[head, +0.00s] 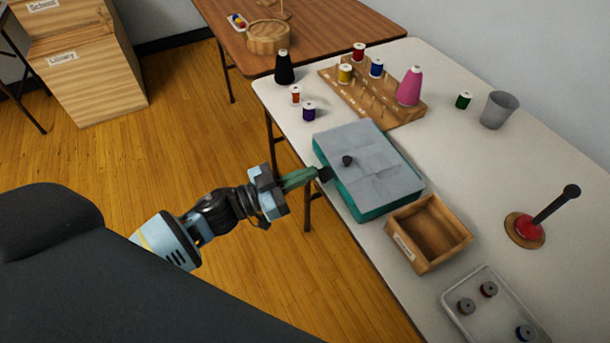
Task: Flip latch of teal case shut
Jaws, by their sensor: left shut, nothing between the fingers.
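The teal case (384,204) lies on the white table with its grey lid (372,150) down. A small black knob-like piece (347,160) shows on the lid. My left gripper (318,174) is shut and empty, with its tips at the case's left-front side, close to the wall just below the lid. A dark piece at the tips may be the latch or the fingertips; I cannot tell which, nor whether they touch. The latch's position is not clear. My right gripper is out of view.
A wooden box (458,233) stands right of the case, and a tray (450,296) with bobbins lies nearer me. A wooden spool rack (395,113) is behind the case. A purple spool (309,112) and a red-based spindle (528,230) stand nearby. Open floor lies left.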

